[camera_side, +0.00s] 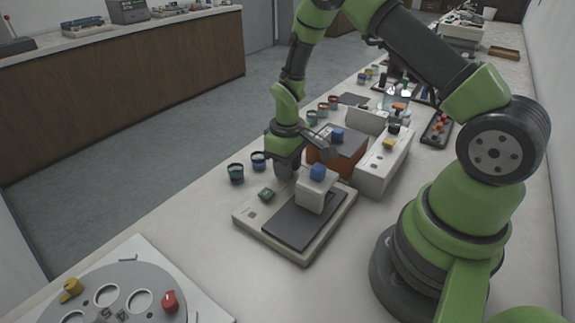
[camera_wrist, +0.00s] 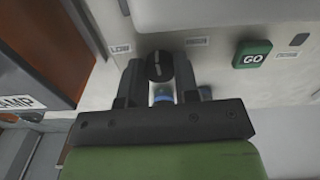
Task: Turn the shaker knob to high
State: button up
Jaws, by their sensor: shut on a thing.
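The shaker (camera_side: 250,219) is a pale flat box with a dark platform, on which stands a white block (camera_side: 312,197) with a blue top. In the wrist view its panel shows a dark round knob (camera_wrist: 159,66) with a light line, between a LOW label (camera_wrist: 120,49) on the left and a second, blurred label (camera_wrist: 197,41) on the right. The knob's line runs roughly up and down in that view. My gripper (camera_wrist: 160,88) has its two fingers on either side of the knob and is shut on it. In the side view my gripper (camera_side: 286,168) hides the knob.
A green GO button (camera_wrist: 253,55) is right of the knob; it also shows in the side view (camera_side: 266,194). A brown block (camera_side: 338,150) and a white box (camera_side: 375,172) stand close behind. Dark cups (camera_side: 236,173) stand to the left.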

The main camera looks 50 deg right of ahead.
jog(key=shift+s, duration=0.1)
jog(key=o, duration=0.9)
jog(key=shift+o, duration=0.2)
notch_tip(320, 180, up, 10)
